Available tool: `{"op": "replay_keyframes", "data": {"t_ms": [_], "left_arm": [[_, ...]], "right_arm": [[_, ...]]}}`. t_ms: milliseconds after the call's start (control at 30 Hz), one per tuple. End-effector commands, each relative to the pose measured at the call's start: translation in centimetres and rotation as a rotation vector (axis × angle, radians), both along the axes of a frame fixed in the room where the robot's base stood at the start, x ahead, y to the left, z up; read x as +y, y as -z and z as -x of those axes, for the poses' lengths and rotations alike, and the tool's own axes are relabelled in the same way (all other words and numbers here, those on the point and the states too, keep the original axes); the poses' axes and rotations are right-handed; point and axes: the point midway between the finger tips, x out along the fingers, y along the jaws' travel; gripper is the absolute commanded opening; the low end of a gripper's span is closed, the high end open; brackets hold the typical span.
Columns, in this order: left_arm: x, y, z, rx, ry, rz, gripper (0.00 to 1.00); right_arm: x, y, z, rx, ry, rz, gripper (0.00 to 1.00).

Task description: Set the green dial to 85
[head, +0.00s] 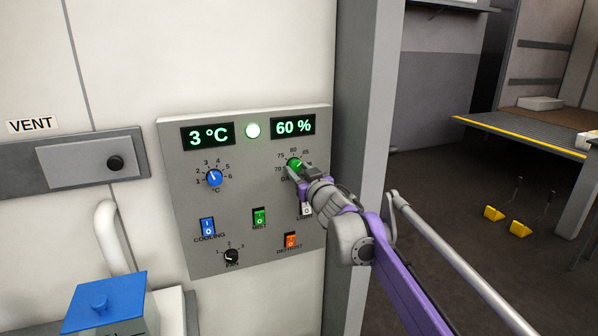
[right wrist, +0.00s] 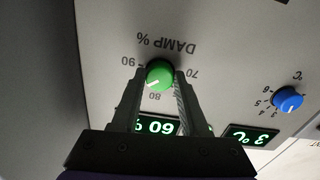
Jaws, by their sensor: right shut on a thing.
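The green dial (head: 293,164) is on the grey control panel (head: 180,240), under the 60 % display (head: 293,126). My right gripper (head: 301,171) reaches it from the lower right and covers part of it and its scale. In the right wrist view, which is upside down, the green dial (right wrist: 160,74) sits between the two fingertips of my right gripper (right wrist: 159,78), shut on it. Its white pointer mark lies between the 80 and 90 labels, roughly at 85. My left gripper is not in view.
A blue dial (head: 214,177) and a 3 °C display (head: 208,136) are on the left. Below are blue (head: 208,227), green (head: 259,217) and orange (head: 290,240) switches and a black fan knob (head: 231,256). A white switch (head: 306,209) is partly behind my gripper.

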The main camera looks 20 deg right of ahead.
Motion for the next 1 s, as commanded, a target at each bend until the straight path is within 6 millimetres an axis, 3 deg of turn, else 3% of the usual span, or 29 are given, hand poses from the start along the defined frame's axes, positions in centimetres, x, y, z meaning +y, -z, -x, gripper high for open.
{"op": "replay_keyframes", "data": {"t_ms": [233, 267, 400, 767, 1000], "left_arm": [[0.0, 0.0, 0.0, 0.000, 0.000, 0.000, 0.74], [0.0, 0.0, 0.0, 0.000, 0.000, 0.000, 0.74], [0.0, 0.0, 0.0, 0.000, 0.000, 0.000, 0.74], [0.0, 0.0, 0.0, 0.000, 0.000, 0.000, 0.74], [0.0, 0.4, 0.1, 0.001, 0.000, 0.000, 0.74]], "right_arm": [[0.0, -0.1, 0.0, -0.001, 0.000, 0.000, 0.00], [0.0, -0.1, 0.0, -0.001, 0.000, 0.000, 0.49], [0.0, -0.1, 0.0, -0.001, 0.000, 0.001, 0.74], [0.0, 0.0, 0.4, 0.000, 0.000, 0.001, 0.74], [0.2, 0.0, 4.0, 0.000, 0.002, 0.001, 0.74]]}}
